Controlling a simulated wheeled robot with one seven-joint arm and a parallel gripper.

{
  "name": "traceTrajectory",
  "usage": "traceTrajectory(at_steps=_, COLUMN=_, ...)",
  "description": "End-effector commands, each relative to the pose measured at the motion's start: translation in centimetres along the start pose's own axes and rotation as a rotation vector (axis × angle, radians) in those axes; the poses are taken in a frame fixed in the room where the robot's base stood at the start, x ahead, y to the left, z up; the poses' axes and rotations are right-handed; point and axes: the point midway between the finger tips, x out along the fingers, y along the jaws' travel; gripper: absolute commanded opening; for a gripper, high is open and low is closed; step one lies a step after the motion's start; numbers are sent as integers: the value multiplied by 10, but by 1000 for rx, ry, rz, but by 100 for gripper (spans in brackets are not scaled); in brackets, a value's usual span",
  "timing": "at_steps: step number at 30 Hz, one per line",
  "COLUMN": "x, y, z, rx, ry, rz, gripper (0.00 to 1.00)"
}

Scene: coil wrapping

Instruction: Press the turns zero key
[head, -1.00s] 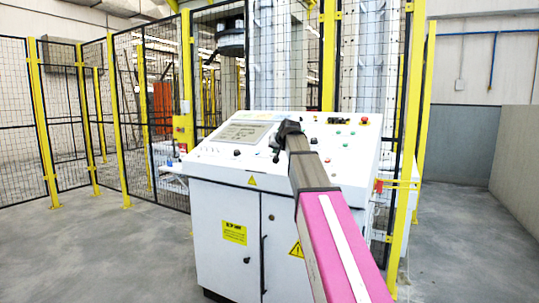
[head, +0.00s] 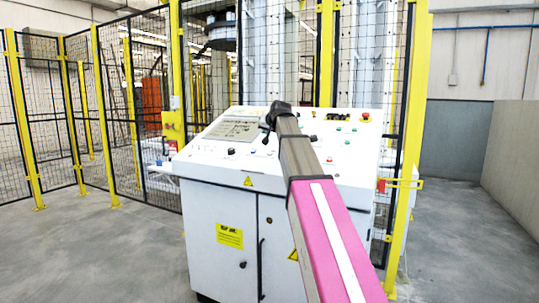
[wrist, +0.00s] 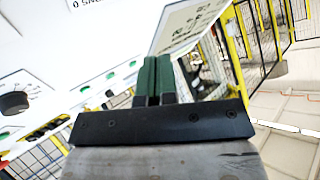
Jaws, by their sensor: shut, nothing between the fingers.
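The white control console (head: 190,165) stands ahead, with a sloped top that carries a grey display panel (head: 233,130) at left and several buttons and knobs at right. My gripper (head: 268,125) is at the end of my pink and grey arm, over the middle of the sloped top beside the display panel. In the wrist view my gripper (wrist: 155,75) shows two green fingers side by side, shut and empty, with the white panel close by. I cannot make out a turns zero key; the labels are too small or cut off, and my arm hides part of the panel.
A red mushroom button (head: 365,116) sits at the console's back right. A black knob (wrist: 14,103) shows in the wrist view. Yellow-framed mesh fencing (head: 115,120) stands behind and left. The grey floor (head: 100,250) at left is clear.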

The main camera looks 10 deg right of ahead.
Motion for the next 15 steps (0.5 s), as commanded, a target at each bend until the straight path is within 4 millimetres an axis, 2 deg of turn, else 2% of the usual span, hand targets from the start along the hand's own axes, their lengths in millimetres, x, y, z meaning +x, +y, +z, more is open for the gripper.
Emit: traceTrajectory(at_steps=15, x=43, y=31, z=31, rx=0, ry=-1, rz=0, gripper=0)
